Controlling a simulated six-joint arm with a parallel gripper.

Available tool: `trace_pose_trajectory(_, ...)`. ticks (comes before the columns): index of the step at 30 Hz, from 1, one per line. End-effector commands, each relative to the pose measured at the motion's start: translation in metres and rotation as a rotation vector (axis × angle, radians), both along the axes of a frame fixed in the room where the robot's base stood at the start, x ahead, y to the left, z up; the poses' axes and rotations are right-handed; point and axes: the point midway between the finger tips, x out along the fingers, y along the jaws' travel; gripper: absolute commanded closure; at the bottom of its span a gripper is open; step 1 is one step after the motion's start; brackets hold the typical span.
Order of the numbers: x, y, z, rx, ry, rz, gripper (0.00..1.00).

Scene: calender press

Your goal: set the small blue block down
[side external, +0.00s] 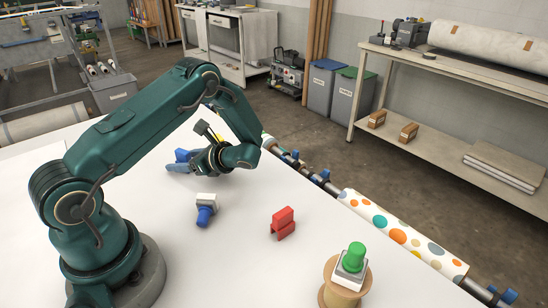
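My gripper (184,163) is low over the left part of the white table, reaching toward the left and back. A small blue block (181,155) shows right at its fingers. A grey-blue piece (179,168) lies just in front of it, and I cannot tell whether that is a finger or a separate thing. The arm and wrist hide part of this spot. I cannot tell whether the fingers are closed on the blue block or only beside it, nor whether the block touches the table. Another blue piece (206,215) stands against a white block (206,199) nearer the camera.
A red block (283,222) stands mid-table. A green cylinder (356,256) sits on a white block on a wooden spool (331,292). A dotted roll (400,235) runs along the far right edge. A bit of yellow (219,138) shows behind the wrist. The table between these is clear.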

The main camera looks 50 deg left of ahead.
Motion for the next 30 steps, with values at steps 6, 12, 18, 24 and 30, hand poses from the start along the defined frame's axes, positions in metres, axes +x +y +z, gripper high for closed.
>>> trace_pose_trajectory(6, 0.0, 0.0, 0.0, 0.0, 0.0, 0.0, 0.37)
trace_pose_trajectory(12, 0.002, -0.004, 0.005, 0.001, -0.002, -0.001, 0.37)
trace_pose_trajectory(18, 0.016, -0.035, 0.018, 0.002, -0.004, -0.006, 0.37)
trace_pose_trajectory(24, 0.03, -0.071, 0.034, 0.0, -0.005, -0.004, 0.37)
trace_pose_trajectory(30, 0.04, -0.095, 0.045, 0.0, -0.001, -0.002, 0.37)
